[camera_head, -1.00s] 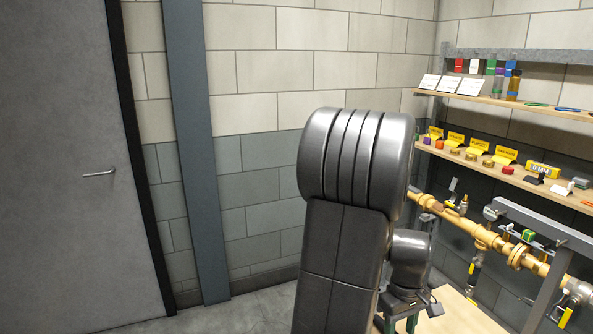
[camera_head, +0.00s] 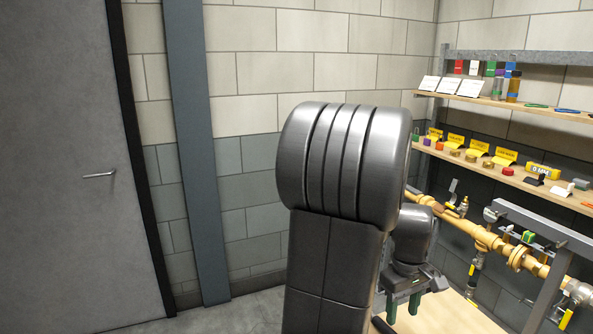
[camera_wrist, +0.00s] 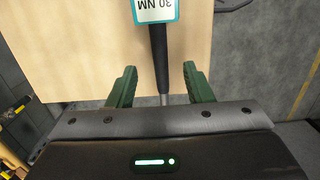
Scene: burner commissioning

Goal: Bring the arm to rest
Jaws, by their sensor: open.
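My gripper (camera_head: 403,306) is open, with two green fingers pointing down above a light wooden surface (camera_head: 455,318) at the lower right of the head view. My dark arm fills the middle of that view and hides part of the area behind it. In the wrist view, my gripper (camera_wrist: 159,72) has its fingers spread wide. A tool with a black shaft and a teal-edged label reading 30 NM (camera_wrist: 155,10) shows between and beyond the fingers. Gaps show on both sides of the shaft. The tool's near end is hidden behind the gripper body.
A yellow gas pipe (camera_head: 480,237) with valves runs along the right wall, close to my gripper. Above it are a shelf (camera_head: 480,167) with yellow tags and small fittings, and a higher shelf (camera_head: 540,110). A grey door (camera_head: 60,170) stands left; the floor (camera_head: 215,315) there looks clear.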

